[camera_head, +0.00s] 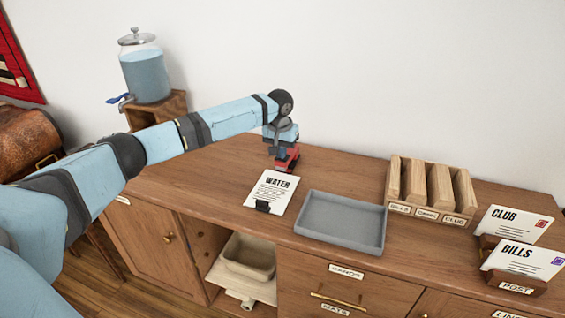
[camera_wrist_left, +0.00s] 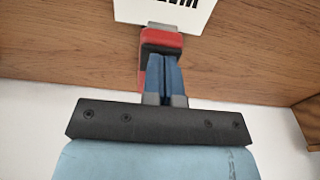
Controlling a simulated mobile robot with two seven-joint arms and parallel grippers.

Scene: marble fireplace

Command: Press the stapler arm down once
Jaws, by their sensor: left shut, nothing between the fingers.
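The red and dark stapler (camera_head: 288,160) sits on the wooden counter, just behind the white WATER sheet (camera_head: 274,186). In the left wrist view the stapler (camera_wrist_left: 160,39) reaches to the sheet's edge (camera_wrist_left: 178,12). My left gripper (camera_head: 281,148) is directly above the stapler and hides part of it. Its fingers (camera_wrist_left: 163,58) are shut with nothing between them, tips over the stapler's dark part. I cannot tell whether the tips touch it or how far its arm is down. My right gripper is out of view.
A black clip-like piece (camera_head: 262,206) is at the sheet's front edge. A grey tray (camera_head: 340,222) lies to the right, before a wooden sorter (camera_head: 433,190). CLUB and BILLS cards (camera_head: 521,259) stand far right. A water dispenser (camera_head: 145,74) stands at the back left.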

